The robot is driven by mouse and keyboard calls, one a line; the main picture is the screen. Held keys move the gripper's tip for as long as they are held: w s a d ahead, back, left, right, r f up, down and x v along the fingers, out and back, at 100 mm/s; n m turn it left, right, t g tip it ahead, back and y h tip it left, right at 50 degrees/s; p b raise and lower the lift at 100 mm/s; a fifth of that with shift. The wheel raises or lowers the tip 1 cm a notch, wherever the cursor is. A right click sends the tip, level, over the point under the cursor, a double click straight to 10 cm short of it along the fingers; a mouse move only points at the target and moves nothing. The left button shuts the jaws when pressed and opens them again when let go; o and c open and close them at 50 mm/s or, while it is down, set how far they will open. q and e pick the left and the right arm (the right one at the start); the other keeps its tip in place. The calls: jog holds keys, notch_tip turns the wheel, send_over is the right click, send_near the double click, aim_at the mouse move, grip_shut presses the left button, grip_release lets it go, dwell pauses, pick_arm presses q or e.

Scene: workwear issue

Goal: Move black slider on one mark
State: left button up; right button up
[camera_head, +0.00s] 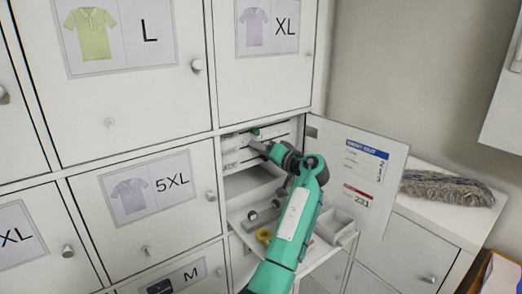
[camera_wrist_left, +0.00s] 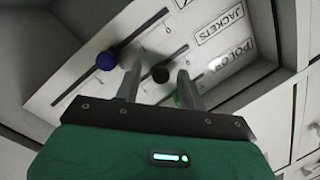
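The black slider (camera_wrist_left: 160,74) is a round dark knob on a white panel (camera_wrist_left: 75,82) with slots and tick marks. A blue knob (camera_wrist_left: 106,60) sits on the neighbouring slot to the left. Something green shows by the right finger. My left gripper (camera_wrist_left: 158,72) is open, with one finger on each side of the black slider; I cannot tell whether either touches it. In the head view my left gripper (camera_head: 263,148) reaches into an open locker at the panel, and a green knob (camera_head: 256,132) shows above it. The black slider is hidden there. My right gripper is not in view.
The open locker door (camera_head: 358,165) with a printed sheet stands right of my arm. Below the panel is a pull-out shelf (camera_head: 240,215) with a yellow roll (camera_head: 264,236) and a small white tray (camera_head: 335,226). Closed lockers lie left. A grey fluffy item (camera_head: 447,188) lies right.

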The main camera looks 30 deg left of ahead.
pick_arm(q)
jog(key=b+v, duration=0.6)
jog(key=v, duration=0.7)
jog(key=shift+d+b, duration=0.35)
jog(key=shift+d, duration=0.05)
jog(key=shift+s, duration=0.1)
jog(key=shift+f, duration=0.1)
